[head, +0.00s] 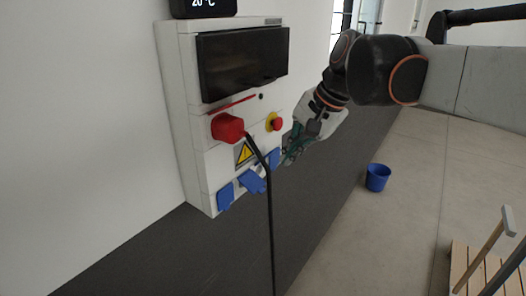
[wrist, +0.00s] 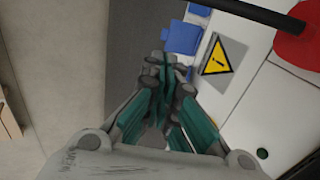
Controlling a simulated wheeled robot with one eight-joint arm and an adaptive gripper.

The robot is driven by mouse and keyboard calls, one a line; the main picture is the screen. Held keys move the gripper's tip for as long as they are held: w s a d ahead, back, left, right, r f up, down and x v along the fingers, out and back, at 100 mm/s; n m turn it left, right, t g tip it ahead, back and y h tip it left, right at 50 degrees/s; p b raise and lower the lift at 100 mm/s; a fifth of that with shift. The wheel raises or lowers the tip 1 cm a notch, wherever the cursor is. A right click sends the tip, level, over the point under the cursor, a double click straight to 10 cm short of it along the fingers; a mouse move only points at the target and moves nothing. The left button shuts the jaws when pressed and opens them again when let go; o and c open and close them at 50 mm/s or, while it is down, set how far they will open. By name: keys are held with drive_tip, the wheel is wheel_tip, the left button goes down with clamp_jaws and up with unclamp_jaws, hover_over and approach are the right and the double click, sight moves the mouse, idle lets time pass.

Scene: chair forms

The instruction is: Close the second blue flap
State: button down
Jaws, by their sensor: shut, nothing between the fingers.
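A white wall panel (head: 200,150) carries a row of blue flaps low on its front in the head view. The left flap (head: 225,196) and the middle flap (head: 252,182) stick out from the panel. The right flap (head: 273,159) is close beside my gripper (head: 290,157) and looks nearer upright. In the wrist view, my gripper (wrist: 164,68) is shut and empty, with its fingertips just short of a blue flap (wrist: 182,38). Another blue piece (wrist: 199,10) shows beyond it. Whether the fingertips touch a flap I cannot tell.
A red plug (head: 227,127) with a black cable (head: 269,215) hangs in front of the panel, crossing near the middle flap. A red knob (head: 276,124) sits above my gripper. A blue bucket (head: 377,178) and wooden furniture (head: 480,265) stand on the floor at right.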

sight(254, 183)
drive_tip(key=p+x, duration=0.2)
drive_tip(key=x, duration=1)
drive_tip(key=shift+f, duration=0.15)
drive_tip(key=shift+a+f, duration=0.1)
drive_tip(key=shift+f+y+b, duration=0.15)
drive_tip(key=shift+y+b, duration=0.15)
drive_tip(key=shift+b, duration=0.2)
drive_tip(key=shift+f+t+b, duration=0.2)
drive_tip(key=shift+t+b, duration=0.1)
drive_tip(key=shift+b, duration=0.05)
drive_tip(key=w+a+f+t+y+b, duration=0.2)
drive_tip(key=f+y+b, duration=0.4)
drive_tip(key=b, duration=0.8)
drive_tip(key=shift+w+a+t, duration=0.4)
drive_tip(key=shift+a+t, duration=0.35)
drive_tip(key=shift+t, duration=0.55)
